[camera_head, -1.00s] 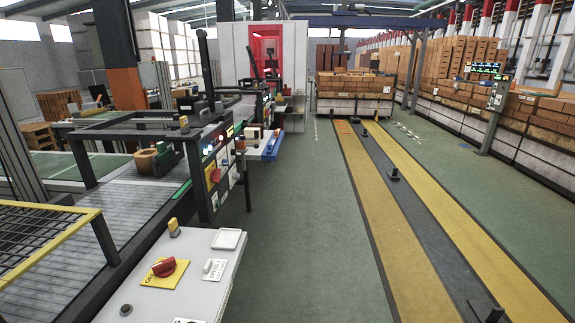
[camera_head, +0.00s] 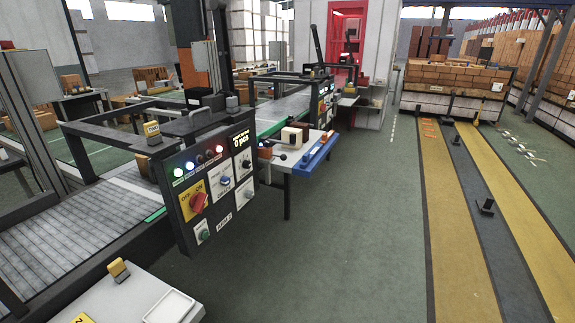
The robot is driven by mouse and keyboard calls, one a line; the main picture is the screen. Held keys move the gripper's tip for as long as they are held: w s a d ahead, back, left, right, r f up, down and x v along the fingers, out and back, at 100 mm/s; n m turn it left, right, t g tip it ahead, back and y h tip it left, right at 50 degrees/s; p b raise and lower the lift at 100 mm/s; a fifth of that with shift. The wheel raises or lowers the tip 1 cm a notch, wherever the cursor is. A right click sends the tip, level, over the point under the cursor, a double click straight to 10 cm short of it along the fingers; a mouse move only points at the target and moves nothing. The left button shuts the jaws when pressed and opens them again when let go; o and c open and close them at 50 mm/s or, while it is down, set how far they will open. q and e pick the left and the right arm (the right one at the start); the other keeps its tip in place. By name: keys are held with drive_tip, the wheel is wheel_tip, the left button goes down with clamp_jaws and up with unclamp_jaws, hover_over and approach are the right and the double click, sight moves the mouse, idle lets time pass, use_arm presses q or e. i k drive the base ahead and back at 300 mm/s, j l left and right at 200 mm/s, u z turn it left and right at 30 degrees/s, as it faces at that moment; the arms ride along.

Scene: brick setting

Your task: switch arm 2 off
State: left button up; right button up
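A dark control panel (camera_head: 228,160) stands beside the roller conveyor, left of the middle. The label low on it seems to read ARM 2, in small slanted letters. A red rotary switch (camera_head: 198,202) sits on a yellow plate marked OFF and ON at the panel's left side. Which mark its handle points to is hard to tell. Several coloured lamps (camera_head: 191,167) are lit above it, and a small display (camera_head: 241,140) shows 0 pcs. A blue knob (camera_head: 225,181) and a green button (camera_head: 203,233) are also on the panel. Neither of my grippers is in view.
A pale console top (camera_head: 143,302) with a white tray (camera_head: 169,308) is at the lower left, in front of the panel. A table with a blue edge (camera_head: 318,155) stands behind the panel. Green floor (camera_head: 330,250) is clear to the panel's right.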

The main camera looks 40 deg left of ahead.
sight(200, 203)
drive_tip(key=i+l+u, duration=0.1)
drive_tip(key=i+u, duration=0.3)
drive_tip(key=i+l+u, duration=0.25)
drive_tip(key=i+u, duration=0.2)
drive_tip(key=i+l+u, duration=0.4)
drive_tip(key=i, duration=0.1)
